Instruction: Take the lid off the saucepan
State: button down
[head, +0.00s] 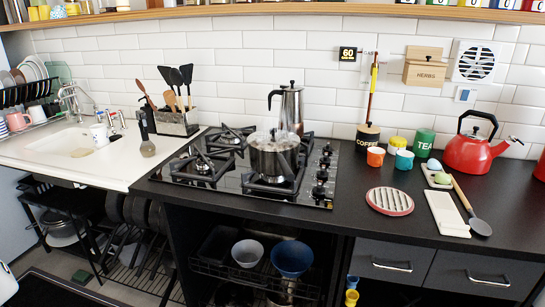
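A steel saucepan (275,163) stands on the front right burner of the gas hob (225,185). A clear lid (272,139) with a small knob on top appears to sit on the saucepan's rim. A tall steel coffee pot (291,108) with a black handle stands close behind the saucepan. My gripper is not in view.
Black hob knobs (322,173) run along the hob's right side. A utensil holder (178,123) stands behind left. An orange cup (375,157), a round striped trivet (390,201) and a red kettle (468,153) are to the right. Dark counter between hob and trivet is clear.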

aim_at(272, 139)
jog(key=i+j+z, duration=0.25)
jog(key=i+j, duration=0.3)
jog(key=i+j+z, duration=0.25)
jog(key=i+j, duration=0.3)
jog(key=j, duration=0.1)
